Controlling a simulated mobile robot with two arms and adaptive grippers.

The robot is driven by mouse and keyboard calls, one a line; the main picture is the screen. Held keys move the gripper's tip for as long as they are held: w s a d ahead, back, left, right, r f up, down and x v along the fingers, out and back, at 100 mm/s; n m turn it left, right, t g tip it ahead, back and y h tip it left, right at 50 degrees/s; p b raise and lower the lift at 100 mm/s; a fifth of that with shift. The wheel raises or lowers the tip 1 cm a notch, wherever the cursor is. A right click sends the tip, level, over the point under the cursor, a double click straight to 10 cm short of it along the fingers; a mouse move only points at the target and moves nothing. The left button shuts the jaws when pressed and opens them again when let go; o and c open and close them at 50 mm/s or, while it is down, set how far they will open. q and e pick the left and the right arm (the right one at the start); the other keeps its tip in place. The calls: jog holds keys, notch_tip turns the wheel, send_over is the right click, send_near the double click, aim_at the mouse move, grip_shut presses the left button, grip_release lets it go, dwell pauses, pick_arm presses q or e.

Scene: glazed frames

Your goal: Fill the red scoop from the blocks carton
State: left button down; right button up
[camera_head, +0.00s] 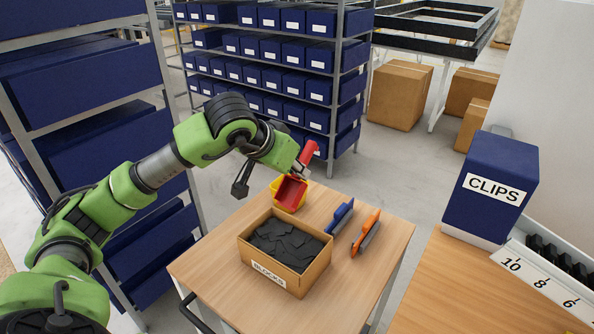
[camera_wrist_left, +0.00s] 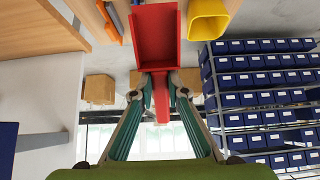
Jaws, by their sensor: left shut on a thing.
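My left gripper (camera_head: 299,169) is shut on the handle of the red scoop (camera_head: 291,193); the grip also shows in the left wrist view (camera_wrist_left: 161,82). The red scoop (camera_wrist_left: 157,36) looks empty inside in the wrist view. In the head view it is behind the blocks carton and overlaps a yellow container (camera_head: 274,186). The blocks carton (camera_head: 315,274) is an open cardboard box labelled BLOCKS, with dark flat blocks (camera_head: 288,242) inside, on the small wooden table. My right gripper is not in view.
A blue-handled brush (camera_head: 339,217) and an orange-handled brush (camera_head: 366,230) lie right of the carton on the table (camera_head: 215,265). A blue CLIPS bin (camera_head: 490,190) stands on another bench at right. Shelves with blue bins (camera_head: 270,75) stand behind and at left.

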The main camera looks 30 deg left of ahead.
aim_at(297, 182)
pick_arm(q)
jog(key=shift+f+b, duration=1)
jog(key=shift+f, duration=0.55)
notch_tip(297, 182, down, 8)
jog(key=b, duration=0.6)
jog(key=shift+r, duration=0.15)
jog(key=shift+f+b, duration=0.7)
jog(key=shift+b, duration=0.15)
jog(key=shift+s, duration=0.45)
jog(key=shift+b, duration=0.3)
jog(key=shift+s+a+f, duration=0.1)
jog(key=shift+s, duration=0.05)
jog(key=shift+s+b, duration=0.2)
jog(key=shift+b, duration=0.25)
jog(key=shift+s+f, duration=0.1)
jog(key=shift+s, duration=0.05)
